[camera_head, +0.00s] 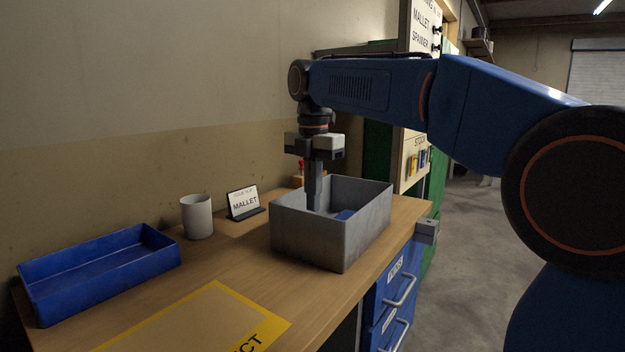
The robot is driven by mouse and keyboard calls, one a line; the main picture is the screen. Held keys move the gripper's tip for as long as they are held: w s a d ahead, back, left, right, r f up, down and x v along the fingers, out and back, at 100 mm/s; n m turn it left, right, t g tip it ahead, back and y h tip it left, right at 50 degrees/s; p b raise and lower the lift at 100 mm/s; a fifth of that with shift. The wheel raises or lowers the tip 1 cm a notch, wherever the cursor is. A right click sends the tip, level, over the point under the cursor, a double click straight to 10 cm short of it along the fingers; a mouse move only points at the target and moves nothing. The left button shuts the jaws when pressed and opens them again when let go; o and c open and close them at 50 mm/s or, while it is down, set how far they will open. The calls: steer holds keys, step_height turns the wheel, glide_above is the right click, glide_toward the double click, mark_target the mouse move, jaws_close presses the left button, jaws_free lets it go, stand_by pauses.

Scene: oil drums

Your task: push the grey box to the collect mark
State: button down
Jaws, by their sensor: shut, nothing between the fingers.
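The grey box (309,237) is an open-topped box standing on the wooden bench, near its far right end. Something blue (344,214) lies inside it, mostly hidden by the walls. My gripper (315,205) points straight down with its fingers shut and empty. The fingers reach down inside the box opening; whether they touch a wall or the bottom cannot be told. The collect mark (222,300) is a yellow-bordered rectangle on the bench at the front, with the letters "CT" showing and the rest cut off. The box stands apart from the mark, beyond it.
A blue tray (100,284) lies on the left of the bench along the wall. A white cup (197,217) and a small "MALLET" sign (244,202) stand behind the box's left side. Bare bench lies between box and mark. A vise-like grey block (427,231) sits at the right edge.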

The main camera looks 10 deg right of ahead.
steer(key=shift+f, duration=0.9)
steer(key=shift+s+a+f, duration=0.15)
steer(key=shift+s+a, duration=0.6)
steer(key=shift+a, duration=0.1)
steer(key=shift+s+a, duration=0.2)
steer(key=shift+s, duration=0.05)
steer(key=shift+s+a, duration=0.35)
steer(key=shift+a, duration=0.05)
steer(key=s+a, duration=2.8)
steer(key=a, duration=0.2)
steer(key=shift+s, duration=0.35)
